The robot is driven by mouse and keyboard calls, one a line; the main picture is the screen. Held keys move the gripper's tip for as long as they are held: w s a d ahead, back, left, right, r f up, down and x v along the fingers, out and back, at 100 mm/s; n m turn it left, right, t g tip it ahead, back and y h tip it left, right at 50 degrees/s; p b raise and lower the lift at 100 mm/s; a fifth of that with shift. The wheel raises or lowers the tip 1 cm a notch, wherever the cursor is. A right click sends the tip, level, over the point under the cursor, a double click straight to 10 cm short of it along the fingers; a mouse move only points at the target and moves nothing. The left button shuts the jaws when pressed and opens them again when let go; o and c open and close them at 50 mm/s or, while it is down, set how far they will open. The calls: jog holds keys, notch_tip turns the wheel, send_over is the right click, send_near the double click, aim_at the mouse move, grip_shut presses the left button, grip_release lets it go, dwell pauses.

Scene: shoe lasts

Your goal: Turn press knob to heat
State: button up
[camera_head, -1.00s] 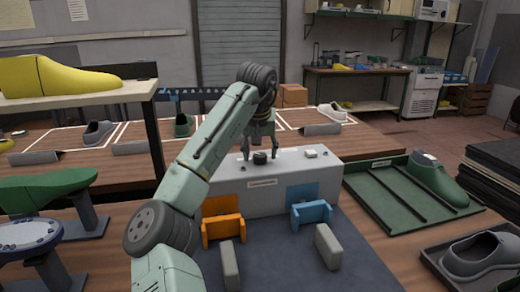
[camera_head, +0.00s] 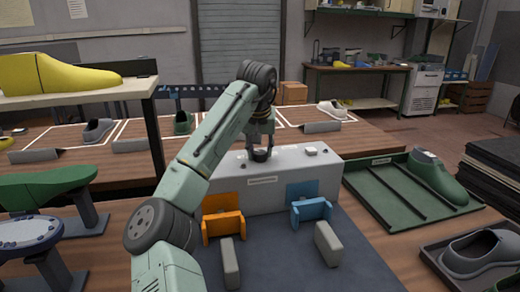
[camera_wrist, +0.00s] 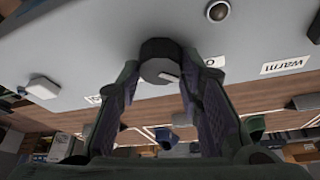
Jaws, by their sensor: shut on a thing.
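The press knob is a dark round knob on top of the pale grey press housing (camera_head: 292,197). It shows in the wrist view (camera_wrist: 158,60) with a light pointer mark on its face. My gripper (camera_head: 260,149) is over the housing with its fingers down around the knob. In the wrist view my gripper (camera_wrist: 160,78) has one finger on each side of the knob, shut on it. A "warm" label (camera_wrist: 286,65) lies right of the knob there. A second label close to the knob is mostly hidden by a finger, and another at the left is partly covered.
A pale button (camera_head: 310,151) sits on the housing right of the knob. An orange holder (camera_head: 222,224) and a blue holder (camera_head: 311,211) stand before it. A green tray (camera_head: 375,197) with a green shoe last (camera_head: 438,178) is at the right.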

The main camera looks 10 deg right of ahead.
jog(key=shift+m, duration=0.4)
jog(key=shift+c, duration=0.2)
jog(key=m+h, duration=0.1)
jog(key=m, duration=0.2)
jog(key=shift+f+g, duration=0.1)
jog(key=shift+g, duration=0.3)
jog(key=m+g+h, duration=0.1)
jog(key=m, duration=0.3)
jog(key=shift+m, duration=0.3)
jog(key=m+g+h, duration=0.1)
jog(key=m, duration=0.2)
jog(key=shift+m+g, duration=1.1)
jog(key=shift+m, duration=1.4)
jog(key=shift+w, duration=0.1)
jog(key=o, duration=1.2)
jog(key=shift+c, duration=0.2)
